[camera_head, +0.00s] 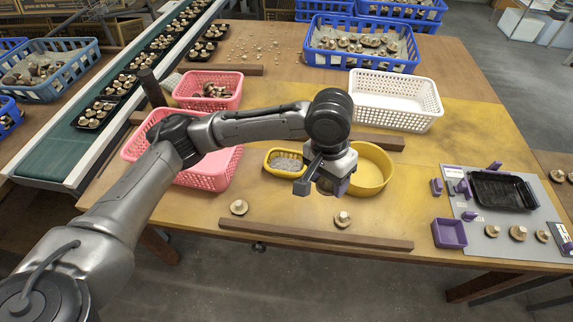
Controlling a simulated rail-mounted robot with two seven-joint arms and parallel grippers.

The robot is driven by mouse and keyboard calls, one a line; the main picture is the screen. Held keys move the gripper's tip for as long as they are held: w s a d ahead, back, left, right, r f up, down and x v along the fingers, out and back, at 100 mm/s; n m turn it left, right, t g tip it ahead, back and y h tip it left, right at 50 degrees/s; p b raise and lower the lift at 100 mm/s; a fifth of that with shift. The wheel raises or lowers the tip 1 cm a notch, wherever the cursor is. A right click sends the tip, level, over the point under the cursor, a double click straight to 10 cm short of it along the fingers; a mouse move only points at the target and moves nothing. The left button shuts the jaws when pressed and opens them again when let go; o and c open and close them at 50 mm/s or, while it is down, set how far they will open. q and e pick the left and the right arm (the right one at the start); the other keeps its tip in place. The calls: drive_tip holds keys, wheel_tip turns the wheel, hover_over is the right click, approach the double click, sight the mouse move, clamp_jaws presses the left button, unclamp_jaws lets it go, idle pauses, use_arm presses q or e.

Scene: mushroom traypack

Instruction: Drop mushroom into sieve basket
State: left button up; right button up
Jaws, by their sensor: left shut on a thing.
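My left gripper (322,187) hangs over the table at the left edge of a round yellow bowl (374,172). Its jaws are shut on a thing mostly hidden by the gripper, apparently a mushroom. One loose mushroom (342,219) lies on the wood below and right of the gripper, and another mushroom (239,207) lies to the left. A white perforated basket (397,101) stands behind the bowl. A large pink perforated basket (222,180) stands to the left, partly behind my arm. I cannot tell which one is the sieve basket. My right gripper is not in view.
A small yellow tray (270,165) with grey contents sits left of the gripper. A wooden strip (316,235) runs along the front. A grey board (510,248) with a black tray (503,190) and mushrooms is at right. A blue crate (362,61) stands behind; a conveyor (70,128) is left.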

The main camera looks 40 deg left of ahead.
use_arm(q)
drive_tip(key=shift+r+p, duration=0.1)
drive_tip(key=shift+p, duration=0.2)
drive_tip(key=s+p, duration=0.1)
drive_tip(key=p, duration=0.2)
drive_tip(key=shift+a, duration=0.4)
drive_tip(key=w+a+f+p, duration=0.1)
drive_tip(key=w+a+f, duration=0.2)
drive_tip(key=a, duration=0.5)
drive_tip(key=w+a+f+p, duration=0.1)
drive_tip(key=w+a+f, duration=0.2)
drive_tip(key=a, duration=0.5)
drive_tip(key=w+a+f+p, duration=0.2)
drive_tip(key=w+a, duration=0.3)
drive_tip(key=a, duration=0.3)
drive_tip(key=shift+w+f, duration=0.3)
drive_tip(key=shift+f, duration=0.35)
